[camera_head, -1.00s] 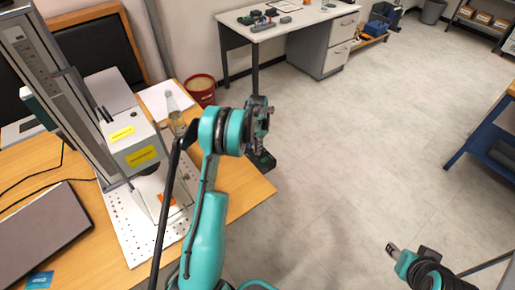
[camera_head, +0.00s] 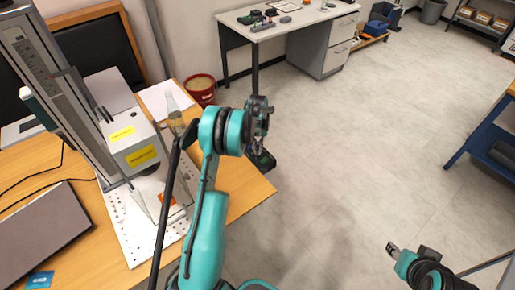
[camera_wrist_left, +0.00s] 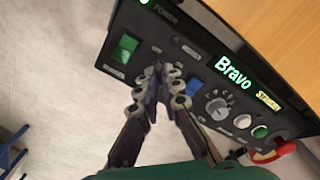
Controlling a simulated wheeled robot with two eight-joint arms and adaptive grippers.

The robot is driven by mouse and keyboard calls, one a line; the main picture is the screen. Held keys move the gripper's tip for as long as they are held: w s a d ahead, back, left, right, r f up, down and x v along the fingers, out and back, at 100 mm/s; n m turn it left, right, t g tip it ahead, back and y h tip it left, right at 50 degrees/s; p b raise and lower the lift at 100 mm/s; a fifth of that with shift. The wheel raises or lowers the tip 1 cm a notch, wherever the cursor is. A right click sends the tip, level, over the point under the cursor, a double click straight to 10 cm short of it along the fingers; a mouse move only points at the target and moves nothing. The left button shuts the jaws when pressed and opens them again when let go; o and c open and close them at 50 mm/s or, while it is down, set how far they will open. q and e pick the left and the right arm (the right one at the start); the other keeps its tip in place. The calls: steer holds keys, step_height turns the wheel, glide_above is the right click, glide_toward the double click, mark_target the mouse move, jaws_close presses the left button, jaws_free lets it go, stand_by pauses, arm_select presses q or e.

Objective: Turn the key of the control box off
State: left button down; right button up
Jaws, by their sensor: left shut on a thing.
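The black control box (camera_wrist_left: 200,75) fills the upper part of the left wrist view, its panel tilted. It shows a lit green switch (camera_wrist_left: 123,48), a blue button (camera_wrist_left: 193,87), a grey round knob (camera_wrist_left: 218,107) and a screen reading "Bravo" (camera_wrist_left: 233,72). My left gripper (camera_wrist_left: 160,72) has its fingertips together at the panel, between the green switch and the blue button. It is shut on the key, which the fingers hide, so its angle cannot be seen. In the head view the box (camera_head: 262,160) shows small beside the wooden table's edge, below my left gripper (camera_head: 259,142).
The laser marker (camera_head: 135,145), a bottle (camera_head: 174,108) and a laptop (camera_head: 40,235) are on the wooden table (camera_head: 235,190). My right gripper (camera_head: 392,248) is over clear floor.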

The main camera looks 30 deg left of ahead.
arm_select(q)
steer(key=c, duration=1.7)
jaws_free()
steer(key=shift+r, duration=0.15)
step_height(320, 180, up, 12)
